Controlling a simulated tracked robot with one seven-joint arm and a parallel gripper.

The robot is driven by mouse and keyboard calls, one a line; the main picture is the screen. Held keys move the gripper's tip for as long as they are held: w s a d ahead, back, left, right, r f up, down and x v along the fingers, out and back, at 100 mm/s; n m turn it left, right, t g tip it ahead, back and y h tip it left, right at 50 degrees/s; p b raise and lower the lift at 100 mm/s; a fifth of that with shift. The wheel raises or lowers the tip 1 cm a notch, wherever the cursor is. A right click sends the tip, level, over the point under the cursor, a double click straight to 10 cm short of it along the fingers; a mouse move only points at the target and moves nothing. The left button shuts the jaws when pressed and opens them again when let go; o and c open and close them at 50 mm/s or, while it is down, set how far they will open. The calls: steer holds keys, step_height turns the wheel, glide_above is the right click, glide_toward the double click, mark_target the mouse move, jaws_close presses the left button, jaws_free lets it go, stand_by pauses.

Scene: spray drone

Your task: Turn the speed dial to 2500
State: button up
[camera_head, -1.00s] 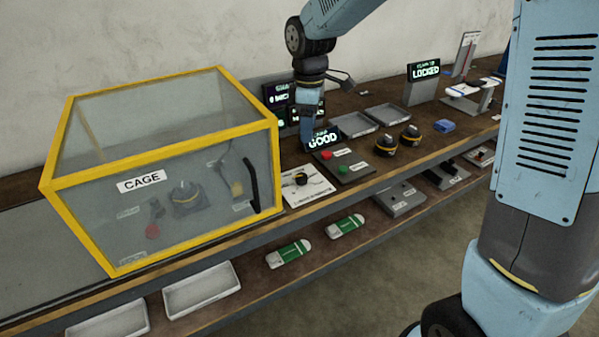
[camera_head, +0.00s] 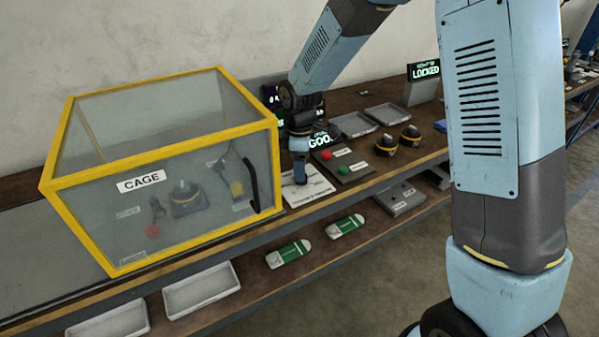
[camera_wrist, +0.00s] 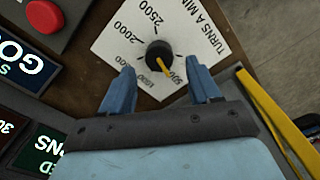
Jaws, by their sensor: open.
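The speed dial is a white plate (camera_wrist: 205,22) with a round black knob (camera_wrist: 163,52) and numbers around it, seen in the wrist view. The knob's yellow pointer points down and right in that view, near the 500 mark. The 2500 mark (camera_wrist: 148,14) is at the knob's upper side there, with 2000 to its left. My gripper (camera_wrist: 160,67) is open, one finger on each side of the knob's near side; I cannot tell whether either touches it. In the head view the plate (camera_head: 318,188) shows beside my gripper (camera_head: 300,180), which hides the knob.
The yellow-framed cage (camera_head: 160,150) stands close left of my gripper. A panel with a red button (camera_head: 326,155) and a green button (camera_head: 343,170) is just to the right. A lit sign (camera_head: 321,140) stands behind. Trays (camera_head: 353,124) and black knobs lie farther right.

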steer(key=shift+f, duration=1.3)
steer(key=c, duration=1)
